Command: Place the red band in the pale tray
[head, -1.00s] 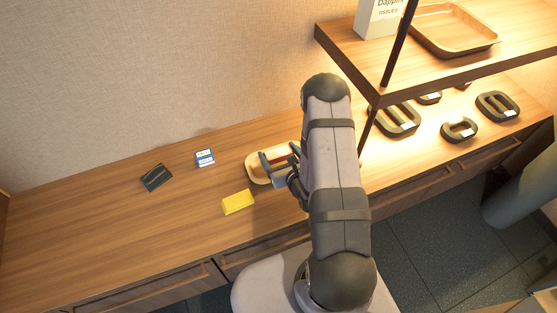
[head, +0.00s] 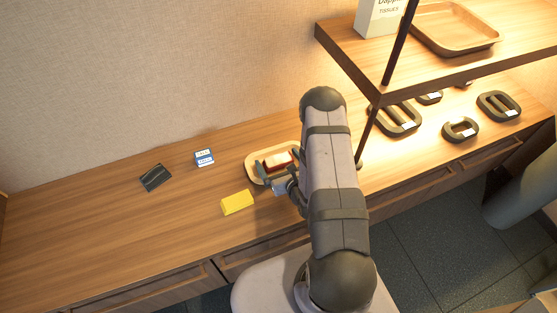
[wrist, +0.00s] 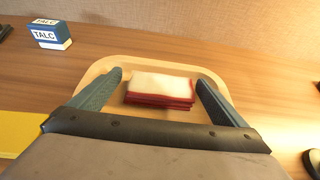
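The pale tray (head: 254,176) sits on the counter beside my arm, partly hidden by it. The red band (head: 278,160), a folded red stack with a whitish, brightly lit top, lies inside the tray. In the wrist view the band (wrist: 160,90) is in the middle of the tray, whose rim (wrist: 150,62) curves behind it. My gripper (wrist: 158,79) is open, one finger on each side of the band, with a visible gap on both sides. In the head view my gripper (head: 277,168) is over the tray's near part.
A yellow block (head: 238,202) lies close in front of the tray. A blue-and-white TALC box (head: 204,158) and a dark flat item (head: 156,178) are farther left. A raised shelf (head: 350,66) with a dark post (head: 368,135) stands at right. The counter's left is clear.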

